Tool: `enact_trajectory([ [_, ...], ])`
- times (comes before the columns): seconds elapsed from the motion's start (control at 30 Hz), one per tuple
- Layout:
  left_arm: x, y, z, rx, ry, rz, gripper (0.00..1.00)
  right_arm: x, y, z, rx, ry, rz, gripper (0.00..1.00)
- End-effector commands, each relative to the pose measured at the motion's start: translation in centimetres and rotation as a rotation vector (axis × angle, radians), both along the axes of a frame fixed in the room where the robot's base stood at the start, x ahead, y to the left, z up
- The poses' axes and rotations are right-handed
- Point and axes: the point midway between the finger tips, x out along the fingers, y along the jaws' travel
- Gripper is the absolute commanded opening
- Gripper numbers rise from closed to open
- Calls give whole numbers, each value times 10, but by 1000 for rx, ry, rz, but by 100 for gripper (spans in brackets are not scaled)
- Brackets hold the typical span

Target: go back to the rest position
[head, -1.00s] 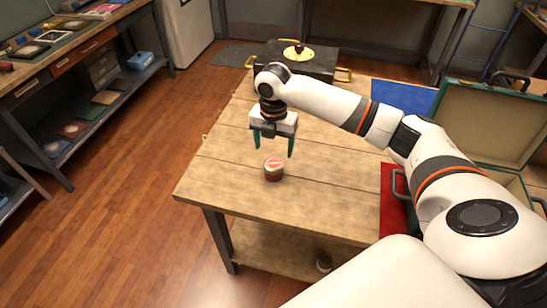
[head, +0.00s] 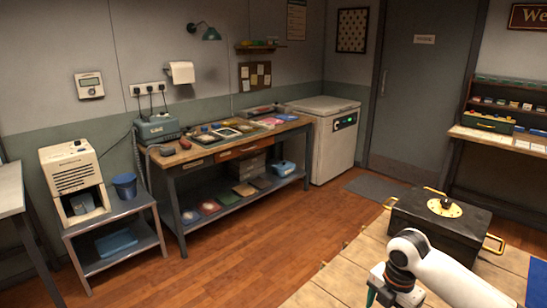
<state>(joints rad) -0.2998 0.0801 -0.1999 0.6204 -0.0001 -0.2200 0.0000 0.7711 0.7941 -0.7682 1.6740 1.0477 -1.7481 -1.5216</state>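My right arm comes in at the bottom right over the wooden table (head: 335,280). My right gripper (head: 396,298) is at the bottom edge of the head view, pointing down. A teal finger shows at the outer left edge of its white body, spread as in the earlier open pose; the fingertips are cut off by the frame. Nothing is seen held in it. My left gripper is not in view. The small round tin on the table is outside the frame.
A black case (head: 440,225) with brass handles stands on the table close behind my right arm. A workbench (head: 225,150), a white freezer (head: 325,140) and a metal stand (head: 115,240) line the walls. The wooden floor (head: 240,250) between is clear.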

Motion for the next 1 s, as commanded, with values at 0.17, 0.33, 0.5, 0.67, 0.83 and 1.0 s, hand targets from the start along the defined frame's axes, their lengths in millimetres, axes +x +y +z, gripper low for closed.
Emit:
enact_trajectory([
  [0.17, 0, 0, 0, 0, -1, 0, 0, -52, 76, -60, 91, -37, -223, 75],
  [0.33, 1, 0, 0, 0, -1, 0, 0, -105, 124, -86, 215, -71, -581, 75],
  [0.5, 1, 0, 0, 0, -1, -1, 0, -155, 137, -94, 314, -82, -1018, 75],
  [0.67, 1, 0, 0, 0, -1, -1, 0, -187, 128, -94, 350, -95, -1333, 75],
  [0.83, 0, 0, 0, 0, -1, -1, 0, -214, 113, -92, 353, -111, -1587, 75],
  [1.0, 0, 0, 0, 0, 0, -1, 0, -239, 95, -89, 343, -139, -1807, 75],
])
